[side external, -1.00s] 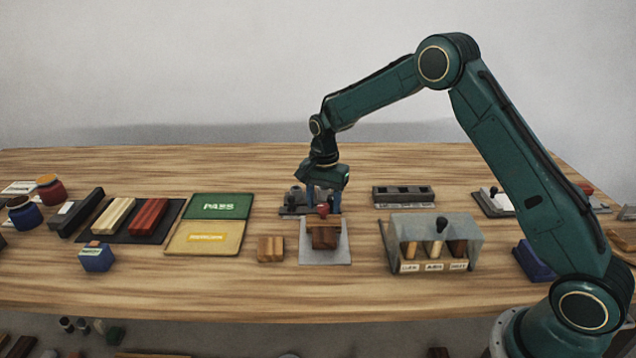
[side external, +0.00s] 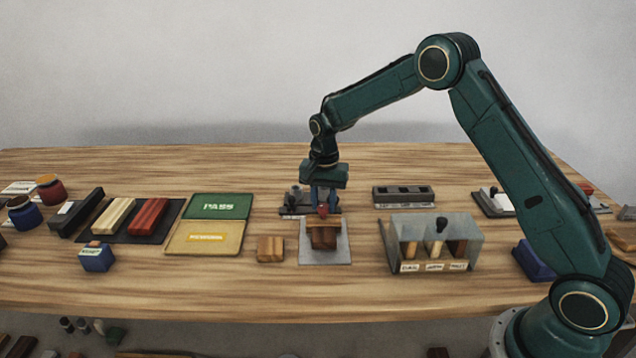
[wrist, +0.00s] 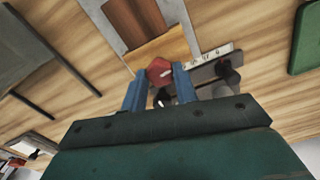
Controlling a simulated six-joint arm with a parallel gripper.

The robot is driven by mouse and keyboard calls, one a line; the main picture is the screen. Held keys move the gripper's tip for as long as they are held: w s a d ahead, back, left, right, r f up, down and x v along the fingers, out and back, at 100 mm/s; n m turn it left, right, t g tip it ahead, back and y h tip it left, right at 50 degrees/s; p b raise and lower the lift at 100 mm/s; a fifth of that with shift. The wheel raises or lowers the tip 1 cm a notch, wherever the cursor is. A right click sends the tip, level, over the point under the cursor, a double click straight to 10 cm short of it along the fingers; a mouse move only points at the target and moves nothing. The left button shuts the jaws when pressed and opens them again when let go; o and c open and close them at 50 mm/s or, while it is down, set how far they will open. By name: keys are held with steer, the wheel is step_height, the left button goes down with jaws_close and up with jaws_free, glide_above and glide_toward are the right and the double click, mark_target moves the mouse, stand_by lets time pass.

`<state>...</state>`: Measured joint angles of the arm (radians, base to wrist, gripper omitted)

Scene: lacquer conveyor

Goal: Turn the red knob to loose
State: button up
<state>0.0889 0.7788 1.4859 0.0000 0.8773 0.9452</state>
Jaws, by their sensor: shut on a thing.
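The red knob (wrist: 160,71) shows between my blue fingertips in the wrist view, and it also shows in the side view (side external: 323,211), just behind the brown wooden block (side external: 324,236). My gripper (wrist: 160,82) points down and is shut on the red knob, with one finger at each side of it. A dark base plate (side external: 295,203) with a pale label strip (wrist: 212,54) lies around the knob. My fingers and palm hide part of the base. The words on the label are too small to read, so the knob's setting cannot be told.
The wooden block stands on a grey plate (side external: 338,255) close in front of my gripper. A dark upright knob (wrist: 228,73) stands on the base plate beside it. A grey slotted rack (side external: 403,196) and a clear-sided box (side external: 390,233) are to the right.

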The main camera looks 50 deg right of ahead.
steer(key=n, duration=0.8)
steer(key=shift+r+n, duration=0.1)
steer(key=shift+n, duration=0.2)
steer(key=n, duration=0.3)
steer(key=shift+n, duration=0.3)
steer(key=n, duration=0.4)
steer(key=o, duration=1)
